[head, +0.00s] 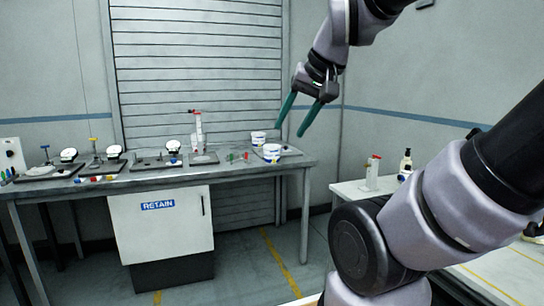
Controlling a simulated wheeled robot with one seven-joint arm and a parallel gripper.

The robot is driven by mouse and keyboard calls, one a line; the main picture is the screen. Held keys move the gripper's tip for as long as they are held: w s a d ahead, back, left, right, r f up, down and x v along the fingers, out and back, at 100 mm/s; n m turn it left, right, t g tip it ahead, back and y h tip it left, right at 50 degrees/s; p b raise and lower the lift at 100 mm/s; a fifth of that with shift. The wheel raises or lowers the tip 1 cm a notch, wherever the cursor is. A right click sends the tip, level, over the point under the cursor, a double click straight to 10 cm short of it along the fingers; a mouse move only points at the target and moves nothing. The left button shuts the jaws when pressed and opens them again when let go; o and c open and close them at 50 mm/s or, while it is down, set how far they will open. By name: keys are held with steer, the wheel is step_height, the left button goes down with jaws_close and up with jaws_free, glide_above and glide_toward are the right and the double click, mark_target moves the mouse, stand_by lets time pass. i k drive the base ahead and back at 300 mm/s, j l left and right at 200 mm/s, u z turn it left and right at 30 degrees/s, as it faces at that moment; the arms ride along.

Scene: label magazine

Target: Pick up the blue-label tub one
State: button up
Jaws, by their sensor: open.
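Two small white tubs stand at the right end of the grey bench. The nearer tub (271,153) shows blue on its side, so it looks like the blue-label tub. The other tub (258,139) is just behind it to the left, and its label is too small to read. My gripper (289,132) has two green fingers, spread apart and pointing down, with nothing between them. In the picture it is above and right of the tubs, apart from both. The tubs are not covered by my arm.
The grey bench (150,178) carries several dark fixtures, small coloured pieces and a white-and-red upright device (197,132). A white cabinet marked RETAIN (160,228) is below. A white side table (349,192) holds a pump bottle (405,163) and another red-topped device (373,172).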

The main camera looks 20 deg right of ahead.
mark_target(271, 151)
steer(key=i+l, duration=1.85)
steer(key=i, duration=0.2)
